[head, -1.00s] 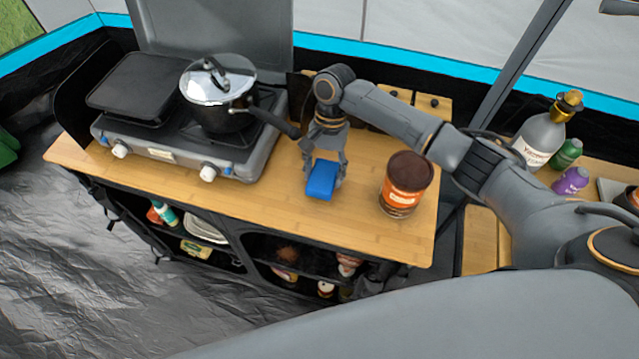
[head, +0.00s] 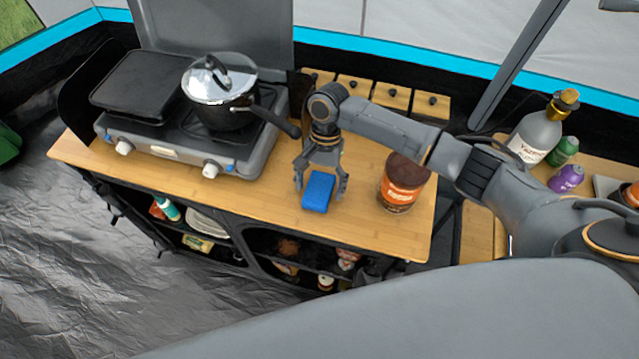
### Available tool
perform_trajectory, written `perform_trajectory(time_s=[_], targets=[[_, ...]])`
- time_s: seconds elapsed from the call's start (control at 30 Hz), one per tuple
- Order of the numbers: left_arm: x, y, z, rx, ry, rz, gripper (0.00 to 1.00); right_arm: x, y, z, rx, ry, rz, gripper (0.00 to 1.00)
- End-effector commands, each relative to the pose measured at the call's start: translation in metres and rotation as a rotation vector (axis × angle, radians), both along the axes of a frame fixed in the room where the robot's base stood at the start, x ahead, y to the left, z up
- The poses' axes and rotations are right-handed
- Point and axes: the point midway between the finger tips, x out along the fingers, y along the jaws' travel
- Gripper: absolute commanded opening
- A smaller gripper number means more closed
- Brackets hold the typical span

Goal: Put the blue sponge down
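The blue sponge (head: 318,192) lies on the wooden counter (head: 240,212), right of the stove and left of the brown can. My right gripper (head: 320,193) is just above and around it, pointing down. Its fingers are spread wide, one on each side of the sponge, with gaps showing between them and it. My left gripper does not show in the head view.
A camping stove (head: 185,150) carries a lidded pot (head: 222,100), whose handle reaches toward my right gripper. A brown can with an orange label (head: 400,188) stands close to the right. Small wooden boxes (head: 392,92) stand behind. The counter's front edge is near.

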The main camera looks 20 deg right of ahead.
Motion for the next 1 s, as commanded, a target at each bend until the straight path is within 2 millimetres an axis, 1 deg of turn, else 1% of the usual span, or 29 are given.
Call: perform_trajectory(time_s=[0.23, 0.37, 0.47, 0.7, 0.8, 0.9, 1.0], targets=[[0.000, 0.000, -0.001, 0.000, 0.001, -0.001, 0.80, 0.000, 0.000, 0.002, 0.000, -0.002, 0.001, 0.80], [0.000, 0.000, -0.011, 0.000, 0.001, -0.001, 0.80, 0.005, -0.002, 0.012, 0.002, -0.005, 0.000, 0.80], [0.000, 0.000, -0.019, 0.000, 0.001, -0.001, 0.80, 0.021, -0.013, 0.010, -0.002, -0.002, -0.006, 0.80], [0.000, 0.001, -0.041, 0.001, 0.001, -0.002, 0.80, 0.068, -0.044, 0.010, -0.001, -0.002, -0.004, 0.80], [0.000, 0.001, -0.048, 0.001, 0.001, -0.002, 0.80, 0.082, -0.055, 0.011, 0.001, -0.001, -0.003, 0.80], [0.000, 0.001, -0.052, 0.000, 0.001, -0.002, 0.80, 0.093, -0.061, 0.012, 0.000, -0.001, -0.001, 0.80], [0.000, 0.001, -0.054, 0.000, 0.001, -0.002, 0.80, 0.099, -0.066, 0.013, 0.001, 0.000, -0.001, 0.80]])
